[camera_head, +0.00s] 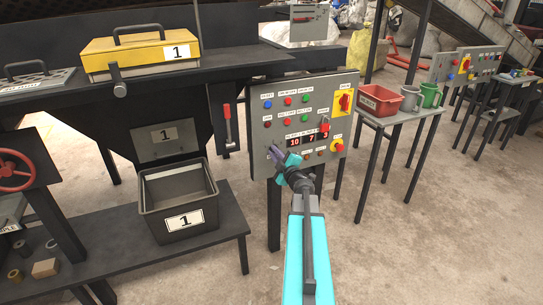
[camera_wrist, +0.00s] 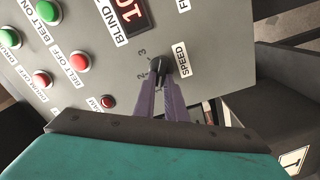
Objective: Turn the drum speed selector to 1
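The drum speed selector (camera_wrist: 157,66) is a small black knob on the grey control panel, beside the "SPEED" label (camera_wrist: 181,58) in the wrist view. In the head view my gripper (camera_head: 275,153) is at the panel's lower left, hiding the selector. The control panel (camera_head: 262,122) stands upright there.
Green and red buttons (camera_wrist: 79,62) and a red numeric display (camera_wrist: 128,14) are close to the fingers. A red-handled lever (camera_head: 228,125) and a dark bin (camera_head: 178,188) marked 1 are left of the panel. A side table (camera_head: 400,116) stands right.

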